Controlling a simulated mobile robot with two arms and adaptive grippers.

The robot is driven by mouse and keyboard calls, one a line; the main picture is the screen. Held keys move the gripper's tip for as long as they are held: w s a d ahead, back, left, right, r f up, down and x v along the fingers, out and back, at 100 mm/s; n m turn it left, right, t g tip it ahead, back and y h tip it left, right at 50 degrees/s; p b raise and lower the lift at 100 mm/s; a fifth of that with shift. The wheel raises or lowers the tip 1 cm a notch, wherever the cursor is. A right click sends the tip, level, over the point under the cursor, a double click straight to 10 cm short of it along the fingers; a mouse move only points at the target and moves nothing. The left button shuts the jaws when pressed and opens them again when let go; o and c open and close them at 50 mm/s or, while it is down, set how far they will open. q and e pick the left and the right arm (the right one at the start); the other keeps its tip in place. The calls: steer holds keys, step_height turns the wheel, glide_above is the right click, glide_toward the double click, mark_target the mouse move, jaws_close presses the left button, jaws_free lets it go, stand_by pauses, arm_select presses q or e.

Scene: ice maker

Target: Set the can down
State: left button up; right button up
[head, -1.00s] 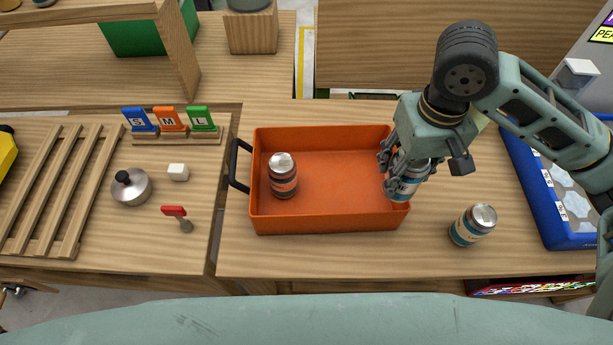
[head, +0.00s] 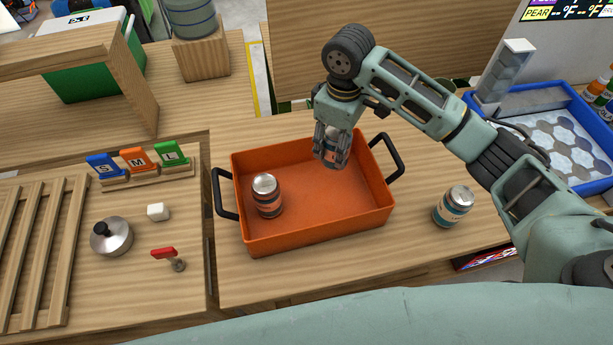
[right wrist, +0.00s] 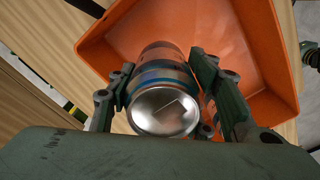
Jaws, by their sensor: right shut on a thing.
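My right gripper (head: 333,150) is over the back right part of the orange tray (head: 350,225) in the head view. It is shut on a can (right wrist: 165,85), whose silver lid faces the camera in the right wrist view. In that view a finger lies on each side of the can. Whether the held can touches the tray floor I cannot tell. A second can (head: 267,196) with a silver lid stands in the left part of the tray. A third can (head: 453,207) with a blue and white label stands on the table right of the tray. My left gripper is not in view.
The tray has black handles on its left and right sides. A blue bin (head: 560,150) of ice stands at the right. The tray's middle is free.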

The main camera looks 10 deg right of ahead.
steer(key=a+f+p, duration=0.1)
steer(key=a+f, duration=0.1)
steer(key=a+f+p, duration=0.1)
steer(key=a+f, duration=0.2)
steer(key=s+a+f, duration=0.1)
steer(key=a+f, duration=0.1)
steer(key=f, duration=0.1)
steer(key=shift+a+p, duration=0.15)
steer(key=shift+p, duration=0.25)
steer(key=shift+w+f, duration=0.1)
steer(key=shift+f, duration=0.1)
steer(key=shift+f, duration=0.15)
steer(key=o, duration=1.5)
steer(key=shift+c, duration=0.2)
